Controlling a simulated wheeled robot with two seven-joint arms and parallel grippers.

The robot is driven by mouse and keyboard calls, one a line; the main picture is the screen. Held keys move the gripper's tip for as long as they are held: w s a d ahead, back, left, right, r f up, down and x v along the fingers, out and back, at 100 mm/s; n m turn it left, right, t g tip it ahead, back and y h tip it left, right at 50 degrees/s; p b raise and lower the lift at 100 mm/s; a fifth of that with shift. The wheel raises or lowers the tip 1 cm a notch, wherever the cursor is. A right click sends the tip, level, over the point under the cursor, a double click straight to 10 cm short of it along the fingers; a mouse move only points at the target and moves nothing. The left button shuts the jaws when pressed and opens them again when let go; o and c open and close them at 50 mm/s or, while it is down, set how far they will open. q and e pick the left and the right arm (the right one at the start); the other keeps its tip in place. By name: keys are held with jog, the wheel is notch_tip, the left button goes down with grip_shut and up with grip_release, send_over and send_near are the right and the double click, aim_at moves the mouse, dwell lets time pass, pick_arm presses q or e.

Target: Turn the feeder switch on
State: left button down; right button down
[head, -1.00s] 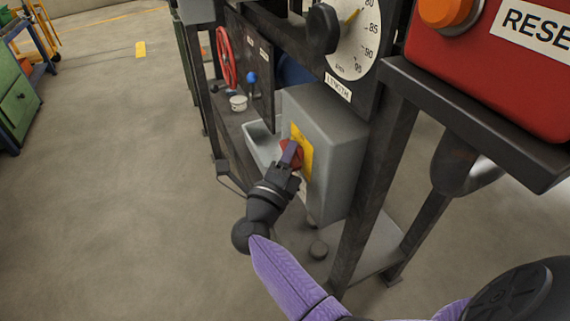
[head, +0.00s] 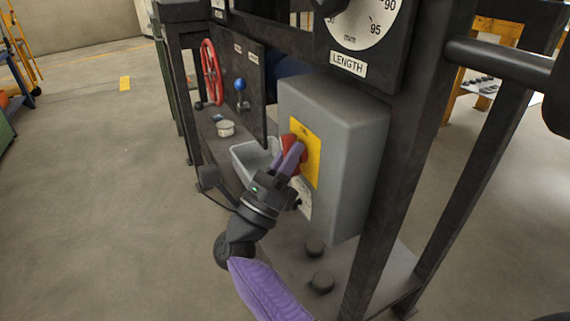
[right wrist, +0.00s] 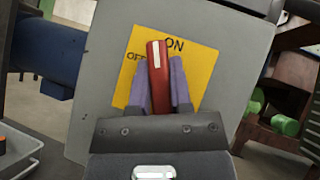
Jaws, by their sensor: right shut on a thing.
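The feeder switch is a red knob (right wrist: 158,72) with a white mark, on a yellow plate (right wrist: 196,62) lettered ON and OFF. In the right wrist view the white mark points up, a little left of the ON lettering. The plate is on the front of a grey box (head: 343,150); it also shows in the head view (head: 309,152). My right gripper (head: 292,158) is shut on the red knob, with one purple finger on each side of it, as the right wrist view (right wrist: 159,90) shows. My left gripper is not in view.
A dial marked LENGTH (head: 357,20) is above the grey box. Dark frame posts stand right of the box.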

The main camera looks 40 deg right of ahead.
jog(key=m+g, duration=0.3)
jog(key=shift+f+m+h, duration=0.1)
jog(key=shift+m+h, duration=0.2)
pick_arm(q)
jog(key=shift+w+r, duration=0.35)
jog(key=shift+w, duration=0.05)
pick_arm(e)
jog(key=shift+m+g, duration=3.6)
jog(key=shift+m, duration=0.2)
jog(key=c, duration=0.5)
grip_release()
jog(key=shift+c, duration=0.2)
